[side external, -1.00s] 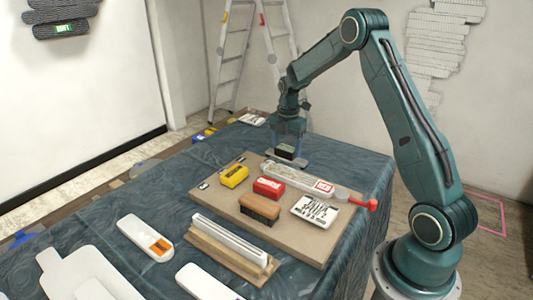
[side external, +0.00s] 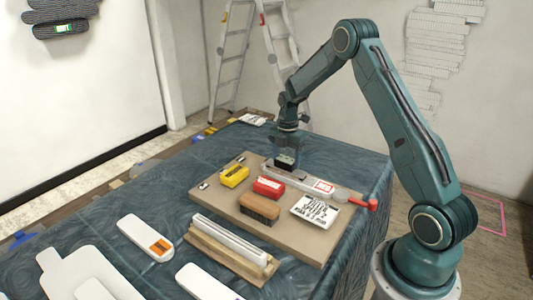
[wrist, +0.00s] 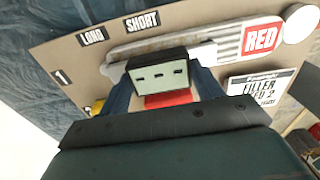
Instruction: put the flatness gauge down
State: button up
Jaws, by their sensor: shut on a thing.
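The flatness gauge (side external: 286,161) is a dark box on a pale grey bar. The wrist view shows the box's pale green face with dark slots (wrist: 158,77). My gripper (side external: 287,154) is shut on the gauge, with a blue finger on each side of the box in the wrist view (wrist: 163,88). The gauge is low over the far part of the tan board (side external: 225,205), by the left end of the long white tool with a red label (side external: 323,187). I cannot tell whether its bar touches the board or that tool.
A yellow block (side external: 234,176), a red block (side external: 268,187), a brown brush (side external: 259,207) and a white label card (side external: 315,210) sit close by on the board. A red-ended handle (side external: 372,204) sticks out at the right. Bare cloth (side external: 190,170) lies left of the board.

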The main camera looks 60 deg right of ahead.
aim_at(286, 159)
jog(key=o, duration=1.1)
jog(key=shift+c, duration=0.2)
notch_tip(286, 159, up, 12)
jog(key=shift+r, duration=0.15)
jog(key=shift+r, duration=0.1)
